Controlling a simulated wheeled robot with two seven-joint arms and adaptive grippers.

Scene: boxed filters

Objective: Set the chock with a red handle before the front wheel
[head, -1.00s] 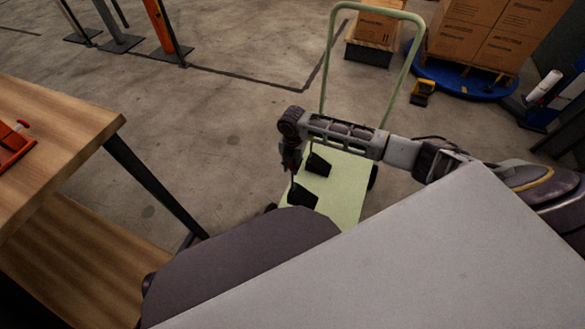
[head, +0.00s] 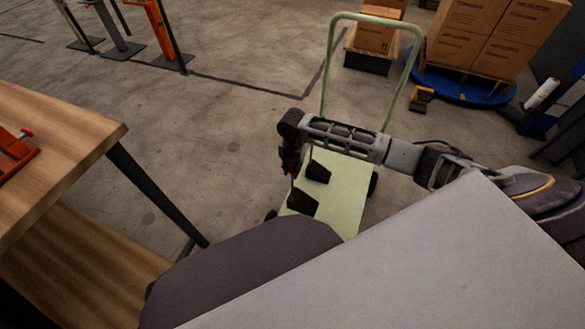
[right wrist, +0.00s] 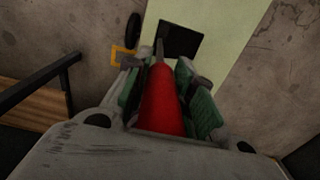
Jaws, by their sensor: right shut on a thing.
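My right gripper (head: 290,168) reaches down over the near left side of the pale green cart deck (head: 348,190). In the right wrist view it is shut on the red handle (right wrist: 163,100), between green finger pads. A thin grey stem runs from the handle's far end. A black block (right wrist: 180,38) shows past it over the deck. In the head view two black blocks sit at the deck, a near one (head: 303,201) and a far one (head: 318,172); the near one appears below the gripper. Contact with the deck cannot be told. A dark wheel (right wrist: 133,27) is at the cart's side. My left gripper is not in view.
The cart's green push handle (head: 330,60) rises at its far end. A wooden table (head: 60,150) with an orange item (head: 14,155) stands left. Boxes (head: 490,35) on a blue base (head: 450,84) are at the back right. Floor between table and cart is clear.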

